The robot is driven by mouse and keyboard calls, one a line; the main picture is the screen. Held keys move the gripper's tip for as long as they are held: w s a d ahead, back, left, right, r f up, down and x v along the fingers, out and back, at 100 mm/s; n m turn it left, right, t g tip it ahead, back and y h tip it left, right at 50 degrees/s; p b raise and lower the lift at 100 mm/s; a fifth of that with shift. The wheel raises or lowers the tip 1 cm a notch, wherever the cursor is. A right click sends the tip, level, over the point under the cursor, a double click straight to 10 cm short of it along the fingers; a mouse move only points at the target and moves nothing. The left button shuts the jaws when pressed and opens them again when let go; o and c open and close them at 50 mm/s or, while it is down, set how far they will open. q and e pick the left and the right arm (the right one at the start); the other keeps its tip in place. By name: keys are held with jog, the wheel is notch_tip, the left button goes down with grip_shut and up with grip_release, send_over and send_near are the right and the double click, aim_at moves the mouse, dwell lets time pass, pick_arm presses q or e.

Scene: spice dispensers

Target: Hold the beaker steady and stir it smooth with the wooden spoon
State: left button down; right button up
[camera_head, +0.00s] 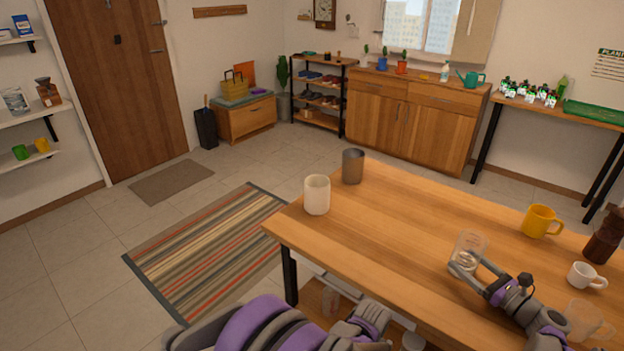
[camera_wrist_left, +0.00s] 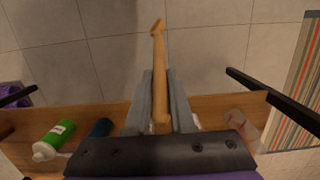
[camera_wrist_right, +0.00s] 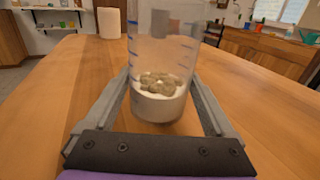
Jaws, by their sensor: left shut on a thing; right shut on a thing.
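The clear beaker (camera_head: 470,247) stands on the wooden table. In the right wrist view the beaker (camera_wrist_right: 162,60) has blue marks and holds white stuff with greyish-brown lumps on top. My right gripper (camera_head: 464,266) is shut around its lower part, one finger on each side. My left gripper (camera_wrist_left: 159,78) is shut on the wooden spoon (camera_wrist_left: 159,75), which points away from the jaws. In the left wrist view the spoon is over tiled floor, beyond a lower wooden shelf. In the head view the left arm is low, in front of the table, and the spoon cannot be made out.
A white cup (camera_head: 317,194) and a grey-brown cup (camera_head: 353,166) stand at the table's far left. A yellow mug (camera_head: 541,221), a white cup (camera_head: 585,276) and a dark grinder (camera_head: 603,236) are at the right. A green bottle (camera_wrist_left: 54,139) lies on the lower shelf. The table's middle is clear.

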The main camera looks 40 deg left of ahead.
dwell(0.4)
jog(key=o, duration=0.9)
jog(key=v, duration=1.2)
pick_arm(q)
jog(key=shift+s, duration=0.1)
